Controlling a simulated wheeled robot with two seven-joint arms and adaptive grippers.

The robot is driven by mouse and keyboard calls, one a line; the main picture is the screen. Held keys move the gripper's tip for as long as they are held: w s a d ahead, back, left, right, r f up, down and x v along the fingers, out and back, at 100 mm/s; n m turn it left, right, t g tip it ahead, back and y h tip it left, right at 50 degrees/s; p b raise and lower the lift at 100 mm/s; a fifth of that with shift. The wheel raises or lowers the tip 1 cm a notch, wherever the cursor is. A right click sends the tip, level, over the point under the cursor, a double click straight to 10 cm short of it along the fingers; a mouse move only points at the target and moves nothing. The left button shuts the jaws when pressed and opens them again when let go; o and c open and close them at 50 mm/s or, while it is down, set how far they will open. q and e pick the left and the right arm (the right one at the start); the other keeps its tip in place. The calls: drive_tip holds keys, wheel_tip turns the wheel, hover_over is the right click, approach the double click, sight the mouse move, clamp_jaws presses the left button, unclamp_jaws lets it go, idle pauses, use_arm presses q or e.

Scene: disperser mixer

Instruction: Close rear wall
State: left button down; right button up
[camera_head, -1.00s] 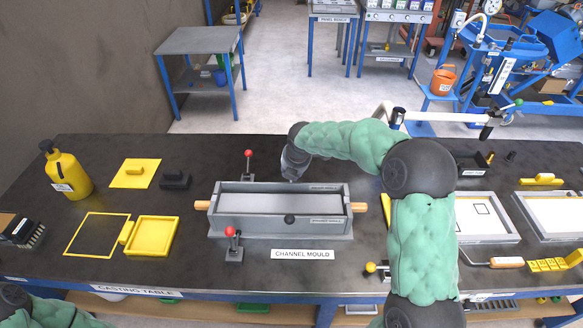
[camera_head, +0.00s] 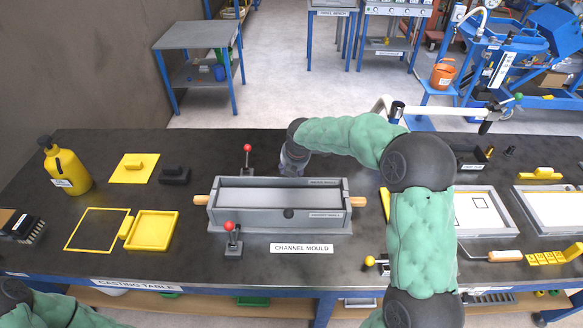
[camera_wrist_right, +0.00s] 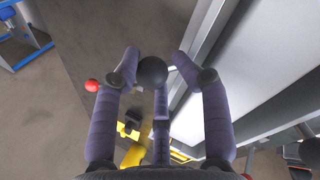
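The grey channel mould (camera_head: 225,216) stands mid-table with a pale floor inside. Its rear wall (camera_head: 325,183) runs along the back side; whether it sits fully closed I cannot tell. The front wall (camera_head: 325,215) carries a dark round knob. My right gripper (camera_head: 292,163) is low behind the mould. In the right wrist view my gripper (camera_wrist_right: 153,62) has its fingers spread around a black ball knob (camera_wrist_right: 152,72), beside the pale mould edge (camera_wrist_right: 208,60); contact is unclear. My left arm shows at the bottom left corner, its gripper out of view.
Red-knobbed clamps stand behind (camera_head: 247,155) and in front (camera_head: 231,238) of the mould. Wooden handles stick out at both ends. More moulds (camera_head: 487,213) lie right, partly behind my arm.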

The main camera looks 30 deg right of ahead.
drive_tip(key=shift+s+a, duration=0.1)
drive_tip(key=shift+a, duration=0.05)
drive_tip(key=shift+r, duration=0.2)
drive_tip(key=d+v, duration=0.1)
drive_tip(key=v, duration=1)
drive_tip(key=shift+a+r, duration=0.25)
drive_tip(key=shift+a, duration=0.15)
drive_tip(key=shift+s, duration=0.15)
